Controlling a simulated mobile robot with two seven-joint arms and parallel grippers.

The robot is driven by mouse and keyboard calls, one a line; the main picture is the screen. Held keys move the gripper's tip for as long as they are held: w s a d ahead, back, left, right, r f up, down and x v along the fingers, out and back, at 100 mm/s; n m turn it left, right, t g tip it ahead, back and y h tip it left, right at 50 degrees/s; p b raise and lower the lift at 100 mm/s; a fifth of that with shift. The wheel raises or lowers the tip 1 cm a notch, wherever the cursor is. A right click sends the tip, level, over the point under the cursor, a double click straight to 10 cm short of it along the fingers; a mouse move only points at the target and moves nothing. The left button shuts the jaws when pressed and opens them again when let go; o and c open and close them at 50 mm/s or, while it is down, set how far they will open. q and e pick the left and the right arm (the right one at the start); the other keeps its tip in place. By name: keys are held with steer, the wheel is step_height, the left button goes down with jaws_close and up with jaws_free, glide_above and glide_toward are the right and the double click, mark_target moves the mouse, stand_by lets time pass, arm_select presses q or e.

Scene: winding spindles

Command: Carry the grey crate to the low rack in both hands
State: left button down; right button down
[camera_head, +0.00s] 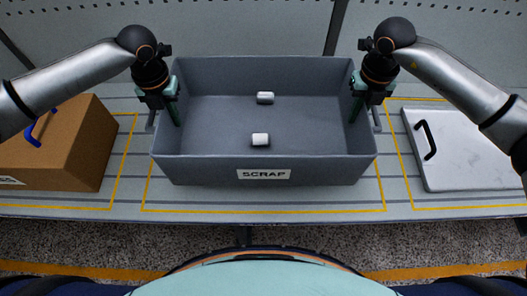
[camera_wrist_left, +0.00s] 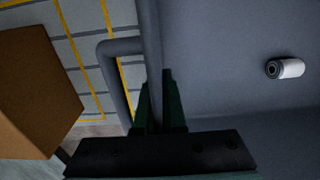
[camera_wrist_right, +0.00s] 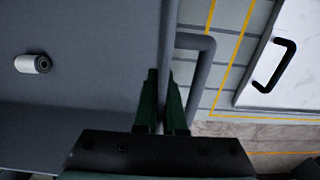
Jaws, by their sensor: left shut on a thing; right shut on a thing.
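The grey crate (camera_head: 200,167) with a SCRAP label is level in the middle of the head view, over the grey slatted rack (camera_head: 130,202). I cannot tell whether its base touches the slats. Two small white rolls lie inside, one farther back (camera_head: 265,98) and one nearer (camera_head: 261,140). My left gripper (camera_head: 173,112) is shut on the crate's left side wall, its fingers astride the rim (camera_wrist_left: 150,70). My right gripper (camera_head: 356,110) is shut on the right side wall in the same way, its rim showing in the right wrist view (camera_wrist_right: 167,50).
A brown box (camera_head: 70,140) with a blue handle stands left of the crate. A white marbled lid or case (camera_head: 465,150) with a black handle lies to the right. Yellow lines mark bays on the slats. A grey perforated panel (camera_head: 260,30) stands behind.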

mark_target(181, 136)
arm_select(q)
steer(key=shift+a+f+b, duration=0.1)
steer(key=shift+f+b, duration=0.2)
steer(key=shift+f, duration=0.15)
arm_select(e)
steer(key=shift+d+f, duration=0.1)
steer(key=shift+f, duration=0.35)
